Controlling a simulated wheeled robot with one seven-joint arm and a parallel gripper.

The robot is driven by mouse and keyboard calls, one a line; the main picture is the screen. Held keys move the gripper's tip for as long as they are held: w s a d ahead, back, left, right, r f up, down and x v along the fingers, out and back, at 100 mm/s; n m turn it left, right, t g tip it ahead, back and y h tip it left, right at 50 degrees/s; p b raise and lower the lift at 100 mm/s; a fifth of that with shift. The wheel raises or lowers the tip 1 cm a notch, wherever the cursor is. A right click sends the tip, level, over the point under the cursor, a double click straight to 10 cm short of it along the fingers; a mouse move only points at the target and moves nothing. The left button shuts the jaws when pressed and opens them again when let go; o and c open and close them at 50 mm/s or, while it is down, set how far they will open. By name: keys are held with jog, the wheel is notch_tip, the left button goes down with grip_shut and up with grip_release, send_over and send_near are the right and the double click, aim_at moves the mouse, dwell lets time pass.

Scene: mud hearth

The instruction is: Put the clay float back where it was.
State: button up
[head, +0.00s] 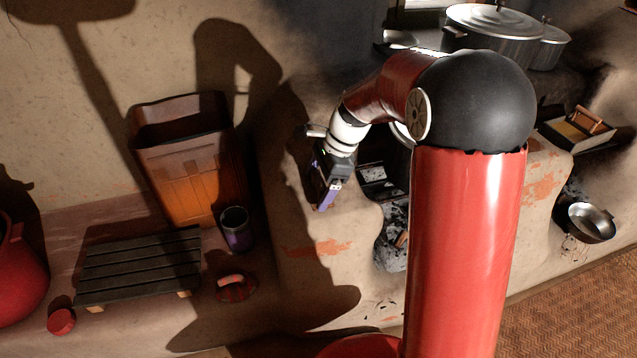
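My gripper (328,198) hangs near the middle of the picture, pointing down in front of the pale mud hearth. Its purple-edged finger end is seen from the side, so I cannot tell whether it is open or shut. I make out nothing held in it. I cannot tell for sure which thing is the clay float. A dark red rounded piece with a pale handle (233,287) lies on the floor ledge at the lower left, well apart from the gripper. A wooden-handled piece (587,121) sits at a shallow tray (553,137) on the hearth at the right.
An orange-brown bin (190,180), a dark cup (237,230), a slatted low stool (140,267), a red pot (18,270) and a small red lid-like piece (61,321) stand left. Pots (495,40) are on the hearth behind; a metal bowl (587,223) is right. My arm hides the middle.

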jog(key=s+p+v, duration=0.1)
jog(key=v, duration=1)
jog(key=s+d+r+n+t+h, duration=0.1)
jog(key=s+d+r+n+t, duration=0.1)
jog(key=s+r+n, duration=0.3)
jog(key=s+d+n+t+h, duration=0.1)
jog(key=s+d+n+t, duration=0.1)
jog(key=s+n, duration=0.3)
jog(key=s+d+f+n+t+h, duration=0.1)
jog(key=s+n, duration=0.4)
jog(key=s, duration=0.8)
jog(key=shift+d+f+n+t+h, duration=0.25)
jog(key=shift+d+n+t+h, duration=0.05)
jog(key=shift+d+t+h, duration=0.45)
jog(key=shift+s, duration=0.1)
